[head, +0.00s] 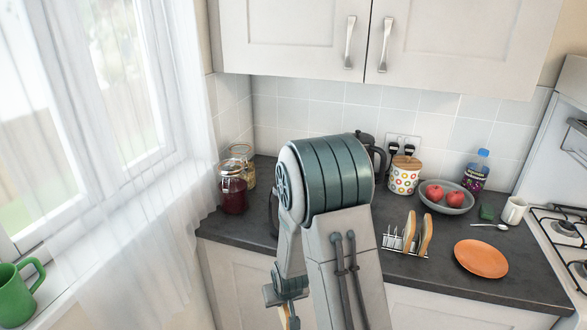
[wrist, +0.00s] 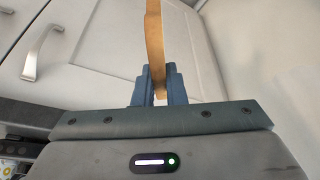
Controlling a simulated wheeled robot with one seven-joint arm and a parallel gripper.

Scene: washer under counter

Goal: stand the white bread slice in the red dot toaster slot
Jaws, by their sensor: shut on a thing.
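My gripper (wrist: 154,88) is shut on a bread slice (wrist: 154,40), seen edge-on in the wrist view with its brown crust showing. The slice stands up from between the blue fingers. Its broad face is hidden, so I cannot tell whether it is the white one. In the head view, the gripper is low in the middle, in front of the base cabinets and below the counter top, with a sliver of the slice (head: 290,318) at the bottom edge. I cannot make out the toaster or its red dot slot; my arm hides part of the counter.
A rack (head: 392,243) holding two slices (head: 409,231) stands on the dark counter (head: 465,292), beside an orange plate (head: 481,259). Behind are a dotted canister (head: 404,176), a fruit bowl (head: 446,205) and a bottle (head: 477,172). Jars (head: 232,187) stand left; upper cupboards (head: 300,35) hang above.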

